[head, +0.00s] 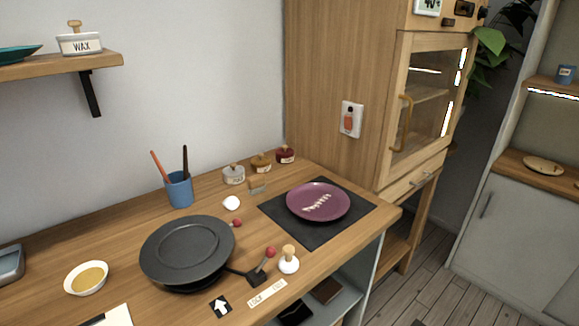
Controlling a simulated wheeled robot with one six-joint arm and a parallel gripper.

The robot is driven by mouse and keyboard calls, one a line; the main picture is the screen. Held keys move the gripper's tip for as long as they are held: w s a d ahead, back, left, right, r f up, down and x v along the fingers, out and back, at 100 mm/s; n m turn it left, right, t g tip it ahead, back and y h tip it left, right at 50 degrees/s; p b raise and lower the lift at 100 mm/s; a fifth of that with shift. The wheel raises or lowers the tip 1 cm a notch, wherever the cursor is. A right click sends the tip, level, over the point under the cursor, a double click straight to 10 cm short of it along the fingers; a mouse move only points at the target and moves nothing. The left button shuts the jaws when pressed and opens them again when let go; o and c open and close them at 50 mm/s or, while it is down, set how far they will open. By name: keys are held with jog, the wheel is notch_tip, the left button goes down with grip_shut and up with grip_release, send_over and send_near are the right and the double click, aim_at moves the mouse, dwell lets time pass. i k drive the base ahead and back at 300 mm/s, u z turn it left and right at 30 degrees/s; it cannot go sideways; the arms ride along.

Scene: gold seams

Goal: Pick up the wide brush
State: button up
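No brush is plain to see by its bristles. A blue cup (179,190) stands on the wooden bench and holds two thin sticks, an orange-red one (160,166) and a dark one (185,161). They lean apart, and their lower ends are hidden in the cup, so I cannot tell whether either is the wide brush. My gripper is not in view.
A purple plate (318,202) with pale marks lies on a dark mat (312,236). A dark round turntable (187,250) fills the bench's middle. Several small lidded pots (234,175) stand at the back. A yellow-filled bowl (87,278) is front left. A wooden cabinet (330,60) rises behind.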

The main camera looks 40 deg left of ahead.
aim_at(256, 183)
jog(key=i, duration=1.1)
jog(key=u, duration=1.65)
